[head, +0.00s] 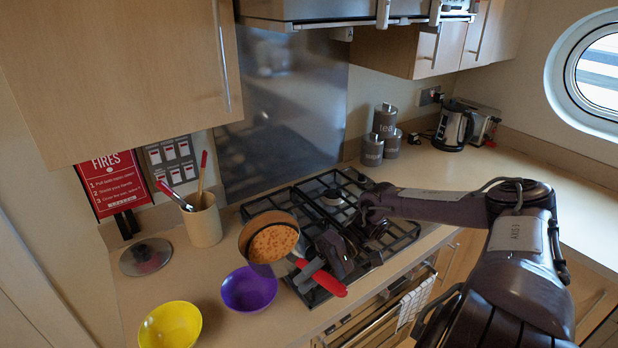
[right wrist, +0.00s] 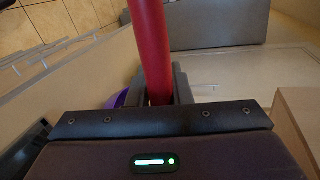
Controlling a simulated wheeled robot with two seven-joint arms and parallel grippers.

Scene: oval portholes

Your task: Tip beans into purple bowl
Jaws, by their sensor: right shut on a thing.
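A saucepan (head: 254,233) of orange beans (head: 272,244) with a red handle (head: 326,280) is at the left edge of the hob, tilted toward the camera. Its rim is close behind and above the purple bowl (head: 249,289), which stands on the worktop and looks empty inside. My right gripper (head: 318,268) is shut on the pan's red handle, which also shows between the fingers in the right wrist view (right wrist: 149,50). In that view a sliver of purple shows left of the fingers. My left gripper is not in view.
A yellow bowl (head: 170,326) stands left of the purple bowl. A glass lid (head: 146,257) and a utensil pot (head: 202,220) are behind them. The gas hob (head: 345,205) lies under my right arm. Canisters (head: 384,121) and a kettle (head: 455,126) stand at the back right.

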